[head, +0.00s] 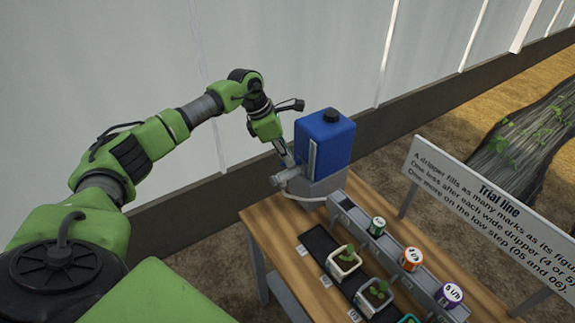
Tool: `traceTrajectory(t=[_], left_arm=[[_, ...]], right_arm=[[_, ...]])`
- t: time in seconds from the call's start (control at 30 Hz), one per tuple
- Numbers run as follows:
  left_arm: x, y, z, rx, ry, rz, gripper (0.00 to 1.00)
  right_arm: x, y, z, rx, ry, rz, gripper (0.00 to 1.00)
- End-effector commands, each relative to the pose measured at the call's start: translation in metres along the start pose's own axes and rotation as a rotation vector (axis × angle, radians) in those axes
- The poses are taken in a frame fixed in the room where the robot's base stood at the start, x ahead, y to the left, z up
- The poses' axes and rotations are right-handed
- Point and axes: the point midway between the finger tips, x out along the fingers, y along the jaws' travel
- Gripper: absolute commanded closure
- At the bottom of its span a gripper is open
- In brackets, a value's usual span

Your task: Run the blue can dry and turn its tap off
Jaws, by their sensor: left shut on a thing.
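The blue can (324,138), with a black cap on top and a pale vertical strip on its side, stands upright on a grey stand (322,187) at the back end of the wooden bench. Its grey tap (284,178) sticks out low on the left side. My left gripper (287,161) comes down from above and is shut at the tap, left of the can. The fingertips are small here, and the exact grip and the tap's setting cannot be made out. The liquid level in the can cannot be read. My right gripper is not in view.
A "Trial line" sign (490,207) stands right of the bench. A pale wall is behind.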

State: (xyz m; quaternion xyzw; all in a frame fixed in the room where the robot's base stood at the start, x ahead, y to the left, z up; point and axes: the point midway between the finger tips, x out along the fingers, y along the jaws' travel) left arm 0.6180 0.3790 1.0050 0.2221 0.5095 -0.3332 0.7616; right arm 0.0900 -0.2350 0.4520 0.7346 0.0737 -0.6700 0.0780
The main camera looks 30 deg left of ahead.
Motion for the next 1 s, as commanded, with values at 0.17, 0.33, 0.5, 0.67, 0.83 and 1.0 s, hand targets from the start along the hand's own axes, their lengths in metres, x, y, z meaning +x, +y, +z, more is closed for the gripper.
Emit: traceTrajectory(t=[0.17, 0.33, 0.5, 0.67, 0.83, 1.0], left_arm=[[0.004, 0.004, 0.001, 0.153, -0.006, -0.061, 1.0], [0.003, 0.005, 0.002, 0.302, -0.006, -0.121, 1.0], [0.002, 0.006, 0.003, 0.45, -0.006, -0.183, 1.0], [0.002, 0.008, 0.004, 0.585, -0.005, -0.238, 1.0], [0.001, 0.009, 0.005, 0.71, -0.003, -0.29, 1.0], [0.001, 0.009, 0.006, 0.806, -0.003, -0.33, 1.0]], right_arm=[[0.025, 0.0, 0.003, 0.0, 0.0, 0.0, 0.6], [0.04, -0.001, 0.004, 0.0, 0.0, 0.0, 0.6], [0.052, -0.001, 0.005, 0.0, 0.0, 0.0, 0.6], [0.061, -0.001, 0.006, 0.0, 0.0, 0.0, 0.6], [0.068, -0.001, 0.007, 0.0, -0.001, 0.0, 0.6], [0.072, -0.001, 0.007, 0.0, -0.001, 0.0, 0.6]])
